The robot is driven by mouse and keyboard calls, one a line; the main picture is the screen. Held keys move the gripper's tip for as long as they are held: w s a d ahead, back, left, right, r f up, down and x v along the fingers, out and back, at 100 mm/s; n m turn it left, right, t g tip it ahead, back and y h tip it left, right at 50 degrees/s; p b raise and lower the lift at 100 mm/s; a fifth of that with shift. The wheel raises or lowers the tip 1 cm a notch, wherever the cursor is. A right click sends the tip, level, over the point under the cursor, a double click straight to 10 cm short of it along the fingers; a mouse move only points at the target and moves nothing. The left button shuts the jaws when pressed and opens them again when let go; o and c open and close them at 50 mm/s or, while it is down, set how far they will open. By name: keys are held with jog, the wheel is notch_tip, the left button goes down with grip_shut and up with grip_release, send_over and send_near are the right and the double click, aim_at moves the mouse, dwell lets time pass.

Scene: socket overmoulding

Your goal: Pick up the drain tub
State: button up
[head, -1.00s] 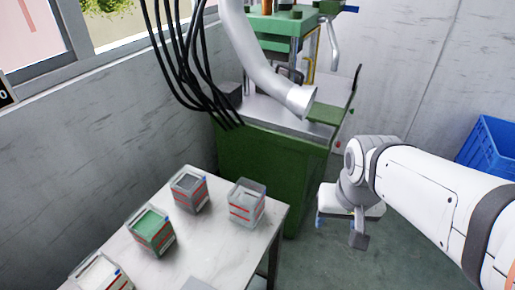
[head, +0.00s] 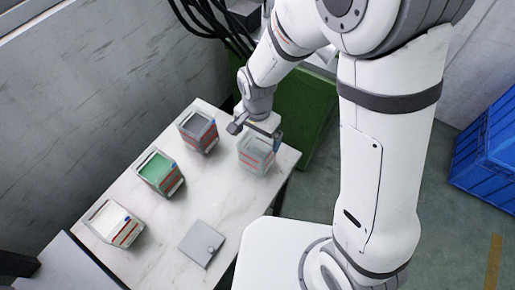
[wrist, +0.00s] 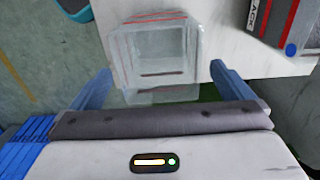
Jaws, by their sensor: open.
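A clear, empty-looking tub with red stripes (head: 256,155) stands on the white marbled table near its far right corner; I take it to be the drain tub. In the wrist view the clear tub (wrist: 158,50) lies between and just ahead of my two blue fingers. My gripper (head: 254,133) is open, above and at the far side of this tub, partly covering its top edge in the head view. In the wrist view my gripper (wrist: 160,85) has its fingers spread to either side of the tub, and nothing is held. I cannot tell whether a finger touches it.
On the table (head: 220,195) stand a grey-filled tub (head: 198,131), a green-filled tub (head: 160,172) and a white-filled tub (head: 114,222). A green machine (head: 305,105) is behind; blue crates (head: 485,150) stand at right.

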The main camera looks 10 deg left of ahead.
jog(key=shift+s+f+p, duration=0.1)
jog(key=shift+f+p, duration=0.3)
jog(key=shift+f, duration=2.4)
jog(key=c, duration=0.9)
